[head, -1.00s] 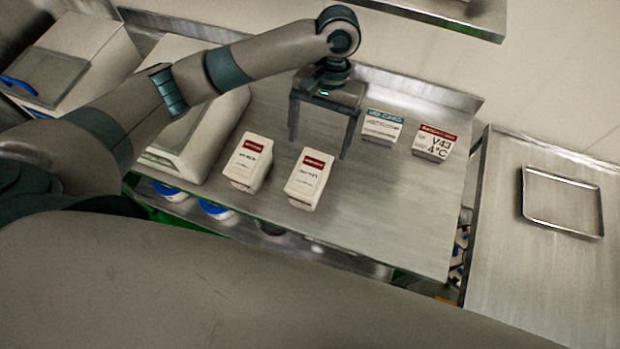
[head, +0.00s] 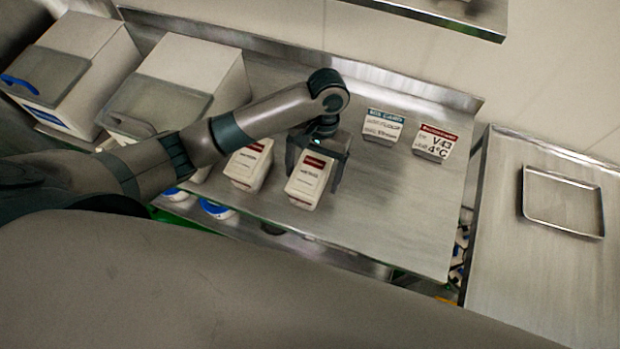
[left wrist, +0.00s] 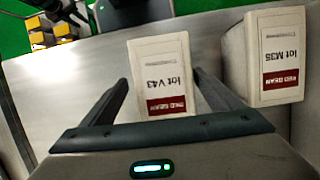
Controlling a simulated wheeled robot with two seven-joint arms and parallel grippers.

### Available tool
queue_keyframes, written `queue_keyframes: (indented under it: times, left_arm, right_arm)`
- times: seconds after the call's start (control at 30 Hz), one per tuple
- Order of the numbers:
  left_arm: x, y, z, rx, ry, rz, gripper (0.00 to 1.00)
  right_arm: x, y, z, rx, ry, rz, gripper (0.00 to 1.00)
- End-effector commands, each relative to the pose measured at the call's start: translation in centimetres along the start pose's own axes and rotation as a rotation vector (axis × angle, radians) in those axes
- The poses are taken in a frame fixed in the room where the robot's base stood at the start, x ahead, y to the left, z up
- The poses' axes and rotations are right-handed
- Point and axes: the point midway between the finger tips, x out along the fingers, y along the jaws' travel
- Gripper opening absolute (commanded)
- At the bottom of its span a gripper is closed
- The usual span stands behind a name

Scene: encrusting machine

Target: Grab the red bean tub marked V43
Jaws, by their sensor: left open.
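The tub marked lot V43 (left wrist: 160,65) is white with a dark red label; in the head view it is the right one of two tubs (head: 309,183), upright on the steel table. A similar tub marked lot M35 (left wrist: 276,55) stands just beside it, to the left in the head view (head: 249,166). My left gripper (head: 315,168) is open at the V43 tub, one finger on each side. In the left wrist view the open fingers (left wrist: 160,80) flank its near end, and the right finger lies between the two tubs. My right gripper is out of view.
A red-topped card reading V43 4°C (head: 435,144) and a blue-topped card (head: 383,126) stand toward the back right. Two large lidded bins (head: 190,75) are at the left. An empty metal tray (head: 562,202) lies on the right table.

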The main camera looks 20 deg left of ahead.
Motion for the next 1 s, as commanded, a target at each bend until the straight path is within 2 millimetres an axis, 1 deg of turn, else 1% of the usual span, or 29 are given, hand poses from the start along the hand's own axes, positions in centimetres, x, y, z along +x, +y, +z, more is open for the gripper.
queue_keyframes:
  times: [0.37, 0.47, 0.57, 0.8, 0.9, 1.0]
  left_arm:
    - [0.2, 0.0, 0.0, 0.000, 0.000, 0.000, 0.84]
    - [0.6, -0.1, 0.0, 0.000, -0.001, 0.000, 0.84]
    - [1.4, -0.2, 0.0, -0.001, -0.002, 0.000, 0.84]
    - [4.4, -0.6, -0.1, -0.001, -0.002, 0.000, 0.84]
    - [5.2, -0.6, -0.1, -0.001, -0.002, 0.000, 0.84]
    - [5.4, -0.6, -0.1, 0.000, 0.000, 0.001, 0.84]
  right_arm:
    - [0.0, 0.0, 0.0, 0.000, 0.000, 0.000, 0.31]
    - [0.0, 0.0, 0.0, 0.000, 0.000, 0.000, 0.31]
    - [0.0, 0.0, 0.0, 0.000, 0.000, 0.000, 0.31]
    - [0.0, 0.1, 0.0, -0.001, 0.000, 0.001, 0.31]
    - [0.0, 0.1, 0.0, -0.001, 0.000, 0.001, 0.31]
    - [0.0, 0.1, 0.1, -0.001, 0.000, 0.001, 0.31]
